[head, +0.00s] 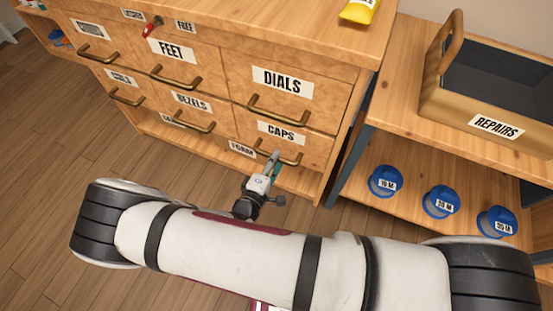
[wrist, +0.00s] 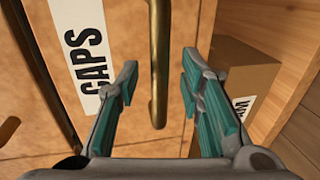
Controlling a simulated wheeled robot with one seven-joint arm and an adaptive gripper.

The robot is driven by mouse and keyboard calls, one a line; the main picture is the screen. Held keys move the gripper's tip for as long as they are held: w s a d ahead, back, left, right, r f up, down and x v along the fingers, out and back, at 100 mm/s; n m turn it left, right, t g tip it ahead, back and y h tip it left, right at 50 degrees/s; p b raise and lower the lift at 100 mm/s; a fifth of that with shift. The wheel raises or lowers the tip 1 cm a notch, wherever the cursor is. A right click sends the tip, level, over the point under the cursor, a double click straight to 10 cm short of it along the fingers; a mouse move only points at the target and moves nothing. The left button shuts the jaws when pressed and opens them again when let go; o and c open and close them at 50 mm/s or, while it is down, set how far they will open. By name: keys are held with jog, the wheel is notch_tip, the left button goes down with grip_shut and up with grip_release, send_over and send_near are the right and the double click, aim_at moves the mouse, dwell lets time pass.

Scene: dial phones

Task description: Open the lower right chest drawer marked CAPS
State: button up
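The CAPS drawer (head: 285,142) is the lower right drawer of the wooden chest, under the DIALS drawer. It looks shut. Its white CAPS label (wrist: 85,55) stands on end at the left of the wrist view. Its brass bar handle (wrist: 158,65) runs between the two teal-padded fingers of my gripper (wrist: 160,103), which are spread wide. The handle shows a gap to both fingers. In the head view my gripper (head: 273,162) is at the handle's left part, and the fingers cover some of it.
Wooden floor (head: 50,170) is clear at the left.

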jog(key=shift+x, duration=1)
grip_shut()
jog(key=shift+s+a, duration=0.1)
